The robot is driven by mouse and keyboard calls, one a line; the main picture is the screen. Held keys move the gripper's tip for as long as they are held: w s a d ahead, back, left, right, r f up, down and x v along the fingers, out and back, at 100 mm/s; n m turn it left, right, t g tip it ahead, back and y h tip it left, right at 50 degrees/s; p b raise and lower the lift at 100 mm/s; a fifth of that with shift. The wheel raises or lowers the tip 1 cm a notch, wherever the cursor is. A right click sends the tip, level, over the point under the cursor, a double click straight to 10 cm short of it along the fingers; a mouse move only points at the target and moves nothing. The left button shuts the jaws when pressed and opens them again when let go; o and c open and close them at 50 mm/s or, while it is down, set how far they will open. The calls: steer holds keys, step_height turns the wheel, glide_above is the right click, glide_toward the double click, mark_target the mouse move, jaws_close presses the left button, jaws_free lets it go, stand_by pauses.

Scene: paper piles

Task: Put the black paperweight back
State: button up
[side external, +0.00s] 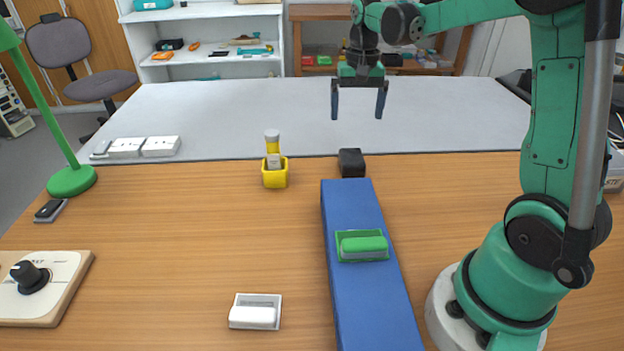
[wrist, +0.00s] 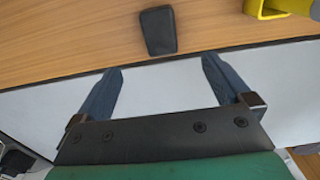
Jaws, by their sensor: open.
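The black paperweight (side external: 351,162) is a small dark block on the wooden desk, near its far edge and just behind the far end of the long blue block. In the wrist view the paperweight (wrist: 158,31) lies at the top centre, beyond the fingertips and roughly in line with the gap between them. My gripper (side external: 357,110) hangs in the air above it, fingers down, open and empty. The wrist view also shows my gripper (wrist: 162,66) with its two fingers wide apart.
The long blue block (side external: 370,285) bears a green tray (side external: 342,256) with a green piece. A white tray (side external: 277,305) stands at the front. A yellow holder (side external: 274,180) with a bottle stands left of the paperweight. A green lamp (side external: 72,181) stands far left. The desk's middle left is clear.

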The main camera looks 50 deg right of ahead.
steer(key=s+a+n+t, duration=0.3)
steer(key=a+n, duration=0.1)
steer(key=a, duration=0.4)
steer(key=s+a+r+n+t, duration=0.1)
steer(key=s+a+n+t, duration=0.3)
steer(key=a, duration=0.4)
steer(key=shift+r+n, duration=0.15)
steer(key=shift+n, duration=0.35)
steer(key=shift+s, duration=0.1)
